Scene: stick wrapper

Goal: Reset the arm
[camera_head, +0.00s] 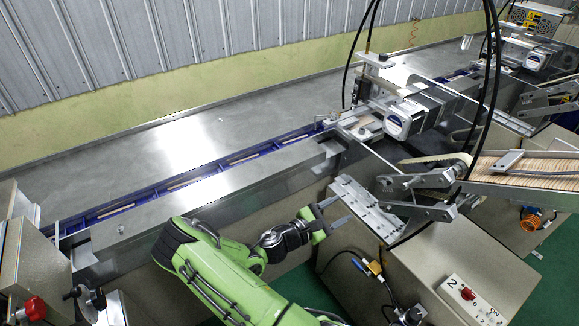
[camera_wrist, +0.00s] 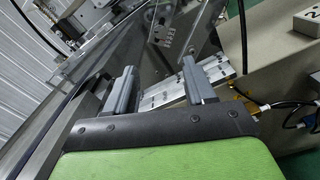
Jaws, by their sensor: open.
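My green arm reaches up from the bottom of the head view. My gripper (camera_head: 338,210) is at its end, in front of the steel machine bed, close to the left end of a grey metal plate (camera_head: 362,209) on a beige cabinet. In the wrist view my gripper (camera_wrist: 160,82) has its two grey fingers spread wide apart. Nothing is between the fingers. The grey metal plate (camera_wrist: 217,70) lies beyond the fingertips in that view.
A long blue channel (camera_head: 195,178) with sticks runs along the steel bed (camera_head: 130,165). A conveyor (camera_head: 535,178) packed with sticks is at the right. Black cables (camera_head: 487,100) hang at the upper right. A control box (camera_head: 470,300) with a red knob stands on the cabinet.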

